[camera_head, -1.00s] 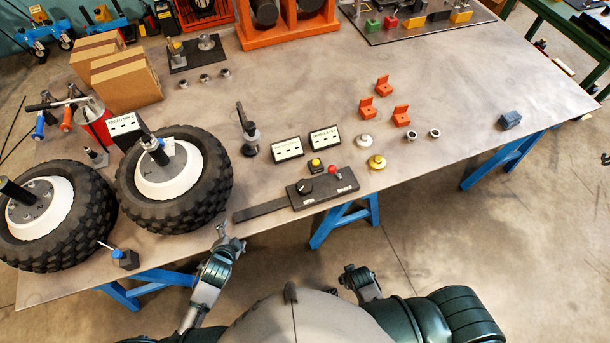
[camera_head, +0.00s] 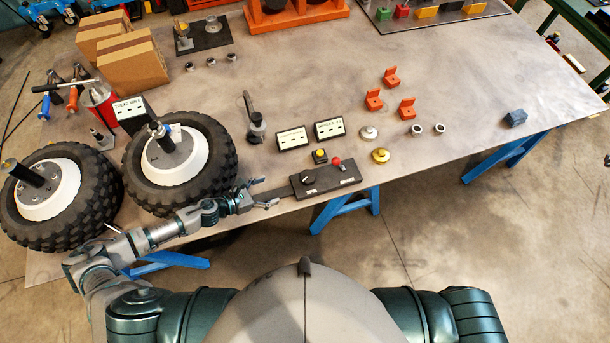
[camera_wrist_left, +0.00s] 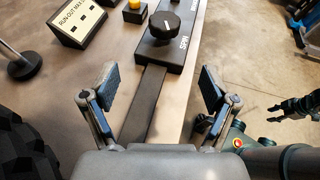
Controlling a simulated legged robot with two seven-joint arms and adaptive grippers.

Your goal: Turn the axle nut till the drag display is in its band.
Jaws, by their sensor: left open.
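Two tyred wheels lie on the bench at left; the nearer to centre (camera_head: 215,165) has a white hub and an axle stub with a metal top (camera_head: 158,132). I cannot make out the nut's edges. Small displays stand behind the control box (camera_head: 330,178): one (camera_head: 291,138), another (camera_head: 329,128); a third (camera_head: 131,112) is behind the wheel. Their values are unreadable, and I cannot tell which shows drag. My left gripper (camera_head: 262,196) is open and empty, its fingers (camera_wrist_left: 155,95) apart on either side of a dark flat bar (camera_wrist_left: 146,105). My right gripper (camera_wrist_left: 300,108) shows small in the wrist view.
The control box has a black knob (camera_wrist_left: 164,25) and a red button (camera_head: 336,161). A dark upright stand (camera_head: 254,120) is between wheel and displays. Orange brackets (camera_head: 374,99) and metal rings lie further right. The bench's right part (camera_head: 480,80) is mostly clear.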

